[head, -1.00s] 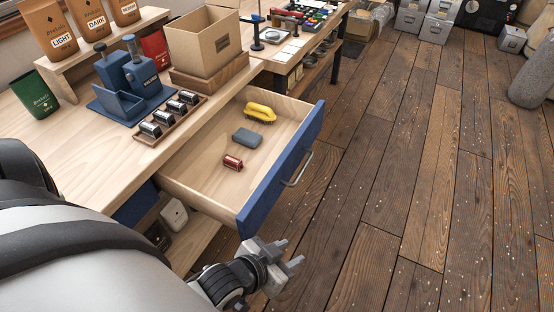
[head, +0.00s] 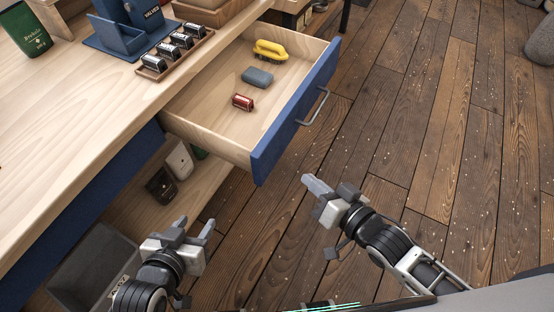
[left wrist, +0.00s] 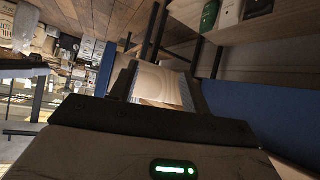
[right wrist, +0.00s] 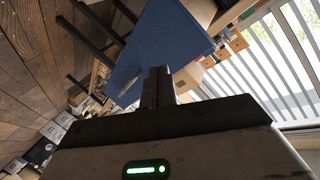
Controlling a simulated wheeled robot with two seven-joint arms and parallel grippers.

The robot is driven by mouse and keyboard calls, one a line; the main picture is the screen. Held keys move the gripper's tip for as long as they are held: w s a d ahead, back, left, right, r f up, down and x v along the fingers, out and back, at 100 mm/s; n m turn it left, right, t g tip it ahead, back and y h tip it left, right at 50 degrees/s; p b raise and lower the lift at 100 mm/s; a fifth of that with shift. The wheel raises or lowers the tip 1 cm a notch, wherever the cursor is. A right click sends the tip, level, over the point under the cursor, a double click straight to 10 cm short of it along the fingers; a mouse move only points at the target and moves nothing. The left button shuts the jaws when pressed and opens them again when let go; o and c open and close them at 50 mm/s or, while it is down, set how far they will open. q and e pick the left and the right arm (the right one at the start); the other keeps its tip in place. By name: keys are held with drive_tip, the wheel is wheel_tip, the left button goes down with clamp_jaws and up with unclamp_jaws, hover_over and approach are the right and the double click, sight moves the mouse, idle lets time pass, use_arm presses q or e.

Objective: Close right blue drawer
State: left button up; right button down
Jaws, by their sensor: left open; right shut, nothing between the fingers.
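The right blue drawer (head: 292,115) is pulled far out of the wooden workbench. It holds a yellow brush-like item (head: 270,51), a grey-blue block (head: 257,77) and a small red can (head: 243,102). Its grey bar handle (head: 314,107) is on the blue front. My left gripper (head: 190,232) is open and empty, low in front of the bench and below the drawer. My right gripper (head: 318,190) is shut and empty, in front of the drawer's near corner, apart from the handle. The blue front also shows in the right wrist view (right wrist: 165,40).
Another blue drawer front (head: 85,205) sits flush under the bench top at left. A tray of small cans (head: 175,50) stands on the bench. A lower shelf (head: 200,190) holds bags, with a dark grey bin (head: 95,265) nearby. The wooden floor at right is clear.

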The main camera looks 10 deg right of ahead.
wheel_tip(320, 180, down, 3)
drive_tip(key=w+d+m+g+y+b, duration=0.1)
drive_tip(key=w+d+m+y+b, duration=0.1)
drive_tip(key=y+b, duration=0.2)
drive_tip(key=m+g+y+b, duration=0.2)
drive_tip(key=m+y+b, duration=0.1)
drive_tip(key=m+b, duration=0.1)
approach(278, 147)
use_arm(q)
drive_tip(key=shift+t+h, duration=0.3)
drive_tip(key=shift+h, duration=0.1)
drive_tip(key=f, duration=0.1)
drive_tip(key=d+f, duration=0.1)
drive_tip(key=f, duration=0.2)
drive_tip(key=shift+w+d, duration=0.15)
drive_tip(key=shift+w, duration=0.1)
use_arm(e)
drive_tip(key=x, duration=0.7)
drive_tip(key=shift+s+r, duration=0.1)
drive_tip(key=shift+s, duration=0.05)
